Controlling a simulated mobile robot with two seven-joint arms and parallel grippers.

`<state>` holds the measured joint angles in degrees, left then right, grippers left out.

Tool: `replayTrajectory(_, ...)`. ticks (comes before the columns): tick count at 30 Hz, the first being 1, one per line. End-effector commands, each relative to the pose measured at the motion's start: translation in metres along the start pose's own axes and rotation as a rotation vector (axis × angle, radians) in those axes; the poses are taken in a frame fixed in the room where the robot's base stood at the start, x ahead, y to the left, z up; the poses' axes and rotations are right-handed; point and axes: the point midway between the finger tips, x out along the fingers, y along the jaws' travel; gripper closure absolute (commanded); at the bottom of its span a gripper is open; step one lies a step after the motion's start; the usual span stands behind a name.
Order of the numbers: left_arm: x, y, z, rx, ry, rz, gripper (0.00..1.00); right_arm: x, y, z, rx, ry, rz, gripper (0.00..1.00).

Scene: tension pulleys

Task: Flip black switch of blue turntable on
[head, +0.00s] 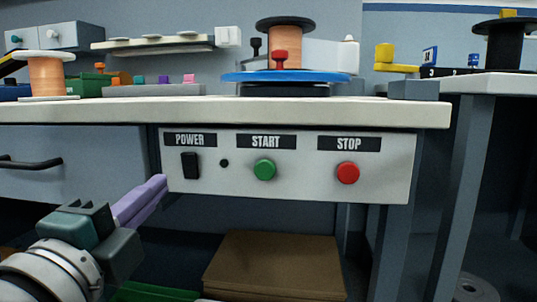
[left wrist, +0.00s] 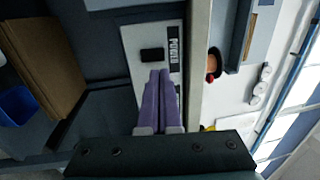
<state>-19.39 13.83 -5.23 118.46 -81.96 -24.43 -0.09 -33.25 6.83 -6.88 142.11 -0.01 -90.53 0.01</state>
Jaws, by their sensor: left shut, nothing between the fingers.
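The black switch (head: 190,165) sits under the POWER label at the left of a white control panel (head: 300,185) below the table edge. It also shows in the left wrist view (left wrist: 152,55), just beyond the fingertips. The blue turntable (head: 285,76) stands on the table above the panel, with a copper-coloured spool (head: 287,46) on it. My left gripper (head: 160,184) has purple fingers, shut and empty, pointing at the panel just left of and below the switch. I cannot tell whether the fingertips touch the panel. My right gripper is not in view.
The panel also has a green START button (head: 264,169) and a red STOP button (head: 348,173). The white tabletop (head: 220,112) overhangs the panel. A cardboard box (head: 275,265) lies below. A drawer handle (head: 30,162) is at the left.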

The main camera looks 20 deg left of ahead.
Motion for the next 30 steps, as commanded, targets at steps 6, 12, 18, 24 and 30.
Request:
replayTrajectory(6,0.045,-0.002,0.000,0.001,0.000,-0.003,1.00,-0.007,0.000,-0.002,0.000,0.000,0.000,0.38)
replayTrajectory(12,0.068,0.000,0.000,0.002,0.000,0.000,1.00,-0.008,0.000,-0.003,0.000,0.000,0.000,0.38)
replayTrajectory(18,0.074,0.001,0.000,0.000,0.000,0.001,1.00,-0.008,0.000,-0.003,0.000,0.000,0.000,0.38)
replayTrajectory(24,0.074,0.001,0.000,0.000,0.000,0.001,1.00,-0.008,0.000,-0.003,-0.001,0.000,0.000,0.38)
replayTrajectory(30,0.077,-0.007,0.000,0.000,-0.001,0.025,1.00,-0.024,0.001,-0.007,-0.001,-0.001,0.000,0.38)
